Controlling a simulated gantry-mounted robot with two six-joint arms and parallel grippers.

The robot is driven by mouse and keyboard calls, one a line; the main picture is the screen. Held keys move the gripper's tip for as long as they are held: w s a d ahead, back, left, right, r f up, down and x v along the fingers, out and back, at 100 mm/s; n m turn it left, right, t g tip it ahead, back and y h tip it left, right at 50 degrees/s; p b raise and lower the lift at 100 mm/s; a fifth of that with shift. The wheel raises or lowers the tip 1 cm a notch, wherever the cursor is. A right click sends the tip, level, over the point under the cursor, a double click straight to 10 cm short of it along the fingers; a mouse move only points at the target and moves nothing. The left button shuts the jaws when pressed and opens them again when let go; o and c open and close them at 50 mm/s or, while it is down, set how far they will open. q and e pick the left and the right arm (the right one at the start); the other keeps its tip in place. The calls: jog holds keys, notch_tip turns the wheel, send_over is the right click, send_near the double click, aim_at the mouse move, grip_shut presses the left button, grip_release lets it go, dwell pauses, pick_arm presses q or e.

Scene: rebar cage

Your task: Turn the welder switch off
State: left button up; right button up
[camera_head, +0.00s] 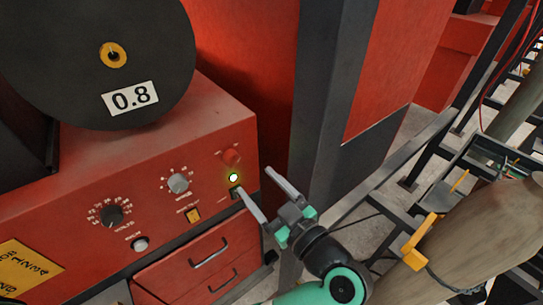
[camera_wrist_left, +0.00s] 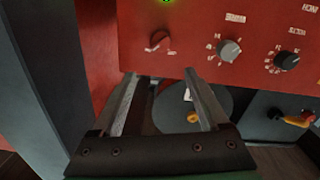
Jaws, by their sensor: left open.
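The red welder (camera_head: 120,170) stands at the left in the head view. A green light (camera_head: 233,177) glows on its front panel, below a red knob (camera_head: 231,157). A small dark switch (camera_head: 236,191) sits just under the light, partly hidden by a fingertip of my left gripper (camera_head: 254,180). This gripper is open and empty, at the panel's right end. I cannot tell whether it touches the switch. In the left wrist view, the panel appears upside down, with the red knob (camera_wrist_left: 158,40) beyond the open fingers (camera_wrist_left: 158,77) and the light at the top edge.
The panel also has a grey knob (camera_head: 178,183) and a black dial (camera_head: 111,215), with a drawer handle (camera_head: 209,252) below. A wire spool marked 0.8 (camera_head: 130,97) stands on top. A dark post (camera_head: 330,110) rises close right of the gripper.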

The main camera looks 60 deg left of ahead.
aim_at(236, 164)
pick_arm(q)
jog(key=shift+m+t, duration=0.3)
jog(key=a, duration=0.3)
jog(key=a+f, duration=0.1)
jog(key=a, duration=0.3)
jog(key=a+f, duration=0.1)
jog(key=a, duration=0.2)
jog(key=shift+s+a+p, duration=0.25)
jog(key=shift+s+p, duration=0.15)
grip_shut()
pick_arm(e)
jog(key=shift+s+f, duration=0.2)
jog(key=shift+s, duration=0.05)
